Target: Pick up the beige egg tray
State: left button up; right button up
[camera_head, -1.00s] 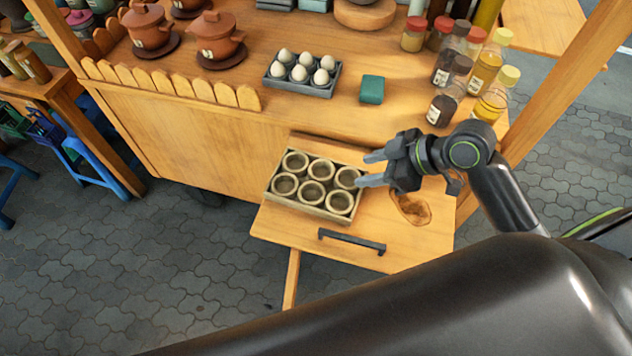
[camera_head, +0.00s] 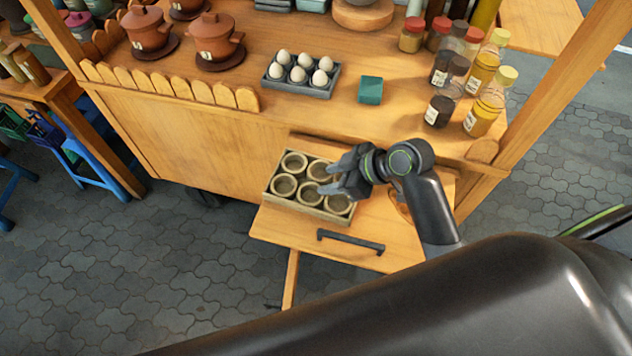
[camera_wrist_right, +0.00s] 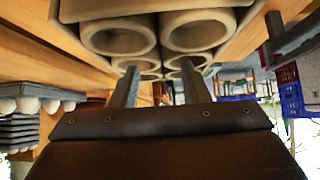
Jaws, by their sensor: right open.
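The beige egg tray (camera_head: 322,212) sits on the pulled-out wooden drawer in the head view, with several round, hollow cups in it. It also shows close up along the top of the right wrist view (camera_wrist_right: 160,10). My right gripper (camera_head: 329,177) is open at the tray's right side, and its fingers point left over the tray's right part. Its two fingers in the wrist view (camera_wrist_right: 157,85) are apart with nothing held between them. The gripper hides part of the right-hand cups. I cannot tell whether a finger touches the tray. My left gripper is not in view.
On the counter behind are a grey tray of white eggs (camera_head: 301,90), a green box (camera_head: 370,90) and several bottles (camera_head: 484,114) at the right. Brown pots (camera_head: 212,39) stand at the back left.

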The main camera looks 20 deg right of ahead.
aim_at(316, 181)
jog(key=shift+a+x, duration=0.2)
jog(key=shift+x, duration=1.6)
jog(key=shift+r, duration=0.2)
jog(key=shift+c, duration=0.3)
grip_shut()
